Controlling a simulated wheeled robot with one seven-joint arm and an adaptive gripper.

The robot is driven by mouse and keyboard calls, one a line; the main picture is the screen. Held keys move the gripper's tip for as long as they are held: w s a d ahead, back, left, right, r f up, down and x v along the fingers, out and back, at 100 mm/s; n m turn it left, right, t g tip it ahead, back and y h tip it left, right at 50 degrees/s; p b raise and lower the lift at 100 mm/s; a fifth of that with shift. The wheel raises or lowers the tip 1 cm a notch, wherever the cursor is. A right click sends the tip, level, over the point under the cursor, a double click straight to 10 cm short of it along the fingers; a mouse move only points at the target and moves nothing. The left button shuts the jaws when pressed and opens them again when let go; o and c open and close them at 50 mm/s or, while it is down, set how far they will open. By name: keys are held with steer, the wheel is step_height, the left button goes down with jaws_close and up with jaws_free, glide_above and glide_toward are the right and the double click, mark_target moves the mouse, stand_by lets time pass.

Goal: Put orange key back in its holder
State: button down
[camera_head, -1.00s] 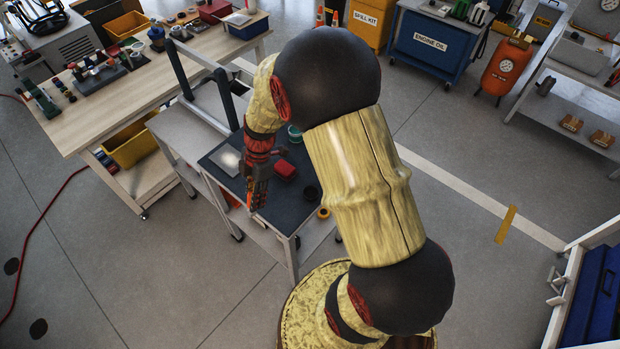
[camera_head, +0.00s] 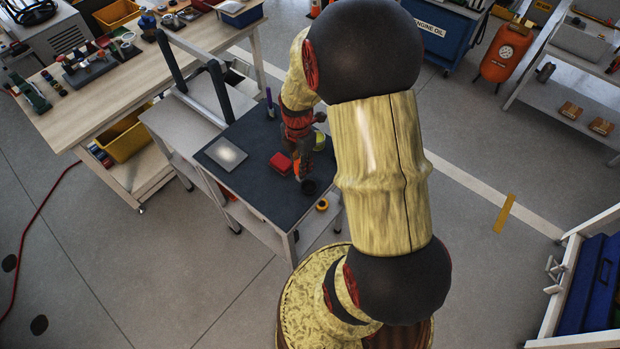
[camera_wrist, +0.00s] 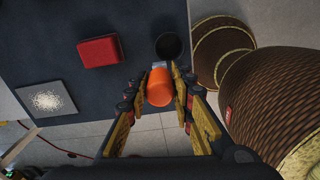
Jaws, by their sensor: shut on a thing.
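The orange key (camera_wrist: 159,87) has a thick orange grip and a small grey metal end pointing toward the black cup. My gripper (camera_wrist: 160,78) is shut on it; it also shows in the head view (camera_head: 301,172), low over the right part of the dark worktop. A round black open cup (camera_wrist: 169,46), likely the holder, stands just beyond the key's tip in the wrist view. The cup also shows in the head view (camera_head: 308,187) beside my fingertips. I cannot tell whether the key's tip touches the cup.
The dark worktop (camera_head: 240,185) also carries a red box (camera_head: 281,162), a silver plate (camera_head: 226,154), a dark upright tool (camera_head: 269,101) and a yellow-green item (camera_head: 319,141). A yellow ring (camera_head: 322,205) lies near the right edge. The worktop's front left is clear.

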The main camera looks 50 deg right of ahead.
steer(key=f, duration=0.2)
steer(key=s+d+f+b, duration=0.1)
steer(key=f, duration=0.1)
steer(key=s+d+f+b, duration=0.1)
steer(key=f, duration=0.1)
steer(key=shift+d+f, duration=0.1)
steer(key=shift+f, duration=0.3)
steer(key=shift+r, duration=0.1)
steer(key=c, duration=1.5)
jaws_free()
steer(key=shift+c, duration=0.2)
